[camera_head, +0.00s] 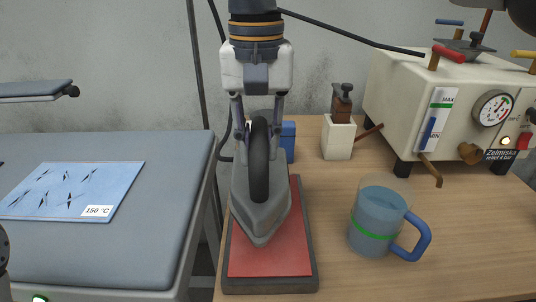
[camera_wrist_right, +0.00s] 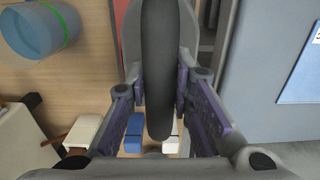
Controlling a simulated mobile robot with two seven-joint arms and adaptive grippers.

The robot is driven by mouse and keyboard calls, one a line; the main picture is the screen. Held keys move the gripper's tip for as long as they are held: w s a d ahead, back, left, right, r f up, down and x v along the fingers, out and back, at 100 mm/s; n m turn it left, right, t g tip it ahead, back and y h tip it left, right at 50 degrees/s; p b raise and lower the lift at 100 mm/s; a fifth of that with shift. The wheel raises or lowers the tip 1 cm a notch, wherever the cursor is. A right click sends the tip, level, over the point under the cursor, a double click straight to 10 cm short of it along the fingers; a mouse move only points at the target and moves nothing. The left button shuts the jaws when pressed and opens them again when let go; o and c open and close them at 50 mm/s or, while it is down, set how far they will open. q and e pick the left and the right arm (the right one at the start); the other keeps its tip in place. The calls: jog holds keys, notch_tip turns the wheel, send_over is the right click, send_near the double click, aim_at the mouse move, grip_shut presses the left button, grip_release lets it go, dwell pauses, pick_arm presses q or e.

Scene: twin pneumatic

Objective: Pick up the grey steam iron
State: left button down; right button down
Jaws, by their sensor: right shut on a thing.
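The grey steam iron (camera_head: 262,215) is over the red pad (camera_head: 270,258) in its dark tray, with its nose toward the front of the table. I cannot tell whether its sole touches the pad. Its black handle (camera_head: 259,165) stands up and also shows in the wrist view (camera_wrist_right: 158,40). My right gripper (camera_head: 258,125) comes from above and is shut on the handle, with one finger on each side. In the wrist view my right gripper (camera_wrist_right: 158,85) has both finger pads against the handle.
A jug (camera_head: 378,225) of blue liquid with a blue handle stands right of the tray. A cream boiler (camera_head: 440,100) with a gauge is behind it. A padded board (camera_head: 165,220) lies left.

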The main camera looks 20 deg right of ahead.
jog(key=s+a+r, duration=0.6)
jog(key=s+a, duration=0.1)
jog(key=s, duration=0.1)
jog(key=shift+a+r+p, duration=0.35)
jog(key=shift+a+r, duration=0.05)
jog(key=c, duration=2.2)
grip_release()
grip_shut()
jog(key=shift+w, duration=0.1)
